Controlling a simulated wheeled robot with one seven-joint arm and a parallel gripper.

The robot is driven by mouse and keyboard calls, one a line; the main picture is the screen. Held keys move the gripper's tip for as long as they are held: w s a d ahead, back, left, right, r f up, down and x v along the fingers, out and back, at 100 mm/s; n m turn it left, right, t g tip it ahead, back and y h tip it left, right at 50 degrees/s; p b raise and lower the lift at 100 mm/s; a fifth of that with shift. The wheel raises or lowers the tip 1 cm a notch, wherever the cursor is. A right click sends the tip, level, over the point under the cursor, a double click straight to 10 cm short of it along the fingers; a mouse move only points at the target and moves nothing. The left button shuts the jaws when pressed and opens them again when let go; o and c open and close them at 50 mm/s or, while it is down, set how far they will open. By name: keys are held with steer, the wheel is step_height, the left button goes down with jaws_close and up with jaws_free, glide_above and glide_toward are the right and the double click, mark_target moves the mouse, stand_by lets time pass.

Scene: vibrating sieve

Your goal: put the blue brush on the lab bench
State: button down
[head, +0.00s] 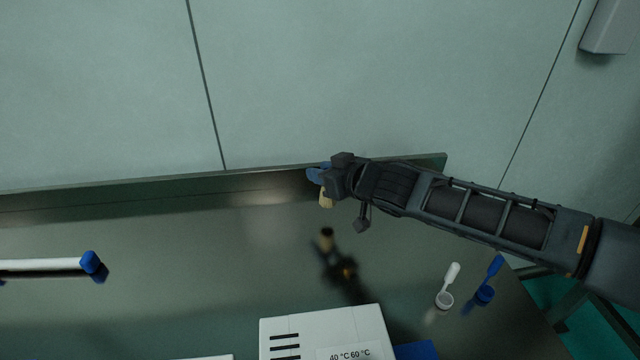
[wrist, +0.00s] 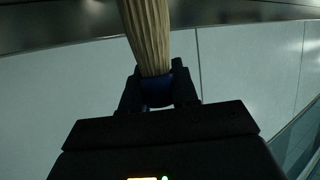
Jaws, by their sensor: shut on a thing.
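The blue brush (head: 317,174) is held in my gripper (head: 328,182) over the back part of the lab bench (head: 210,265). Its tan bristles (head: 326,198) hang below the fingers in the head view. In the wrist view, the bristles (wrist: 147,32) extend from the blue part between the two dark fingers (wrist: 160,90). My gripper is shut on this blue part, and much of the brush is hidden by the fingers. A dark reflection of the gripper and brush shows on the glossy bench top, with a gap between.
A white device with a temperature label (head: 322,328) stands at the front. A white rod with a blue end (head: 90,262) is at the left. The bench middle is clear; a wall (head: 330,80) stands behind.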

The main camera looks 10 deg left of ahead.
steer(key=shift+w+a+f+p, duration=0.1)
steer(key=shift+a+f+p, duration=0.1)
steer(key=shift+f, duration=0.9)
steer(key=shift+w+a+f+p, duration=0.1)
steer(key=shift+f+p, duration=0.05)
steer(key=shift+f, duration=0.95)
steer(key=shift+f, duration=0.15)
steer(key=c, duration=0.9)
jaws_free()
steer(key=shift+o, duration=0.2)
steer(key=shift+r, duration=0.2)
steer(key=b+v, duration=0.1)
steer(key=v, duration=1.1)
steer(key=shift+b, duration=0.35)
steer(key=shift+f, duration=0.1)
